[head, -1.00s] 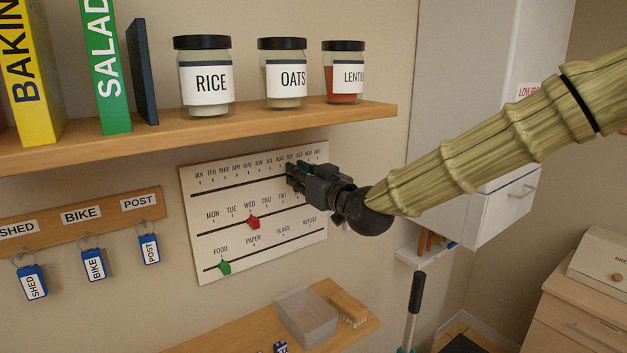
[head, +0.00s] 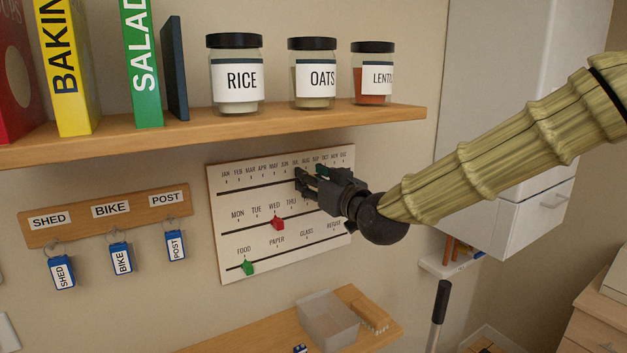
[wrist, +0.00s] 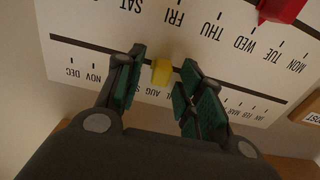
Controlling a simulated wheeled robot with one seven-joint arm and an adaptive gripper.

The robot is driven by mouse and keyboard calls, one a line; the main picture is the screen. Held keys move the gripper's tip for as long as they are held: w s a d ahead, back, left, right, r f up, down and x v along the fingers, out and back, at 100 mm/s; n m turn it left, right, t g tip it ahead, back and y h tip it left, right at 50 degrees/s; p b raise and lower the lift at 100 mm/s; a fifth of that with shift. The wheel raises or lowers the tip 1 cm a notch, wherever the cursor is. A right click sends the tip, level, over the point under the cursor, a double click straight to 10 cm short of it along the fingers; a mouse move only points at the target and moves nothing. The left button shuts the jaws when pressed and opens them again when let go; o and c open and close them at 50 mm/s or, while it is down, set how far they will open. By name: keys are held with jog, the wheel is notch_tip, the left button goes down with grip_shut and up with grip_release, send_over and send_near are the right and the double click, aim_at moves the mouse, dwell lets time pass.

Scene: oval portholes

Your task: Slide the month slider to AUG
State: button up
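The white slider board (head: 228,215) hangs on the wall under the shelf, with month, weekday and waste rows. The month slider is a small yellow knob (wrist: 161,72) on the top dark slot; it also stands in line with the AUG label (wrist: 156,88) in the wrist view, where the board appears upside down. My gripper (wrist: 165,78) is open, one finger on each side of the knob, with a visible gap on both sides. In the head view my gripper (head: 308,182) is at the month row and hides the knob.
A red knob (head: 278,223) is near WED and a green knob (head: 248,267) is under FOOD. The shelf (head: 300,122) with jars overhangs the board. Key hooks (head: 110,212) are to the left, and a clear bin (head: 328,318) stands on a lower shelf.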

jog(key=shift+s, duration=0.1)
jog(key=v, duration=1.1)
jog(key=shift+s+d, duration=0.25)
jog(key=shift+s, duration=0.05)
jog(key=shift+f, duration=0.1)
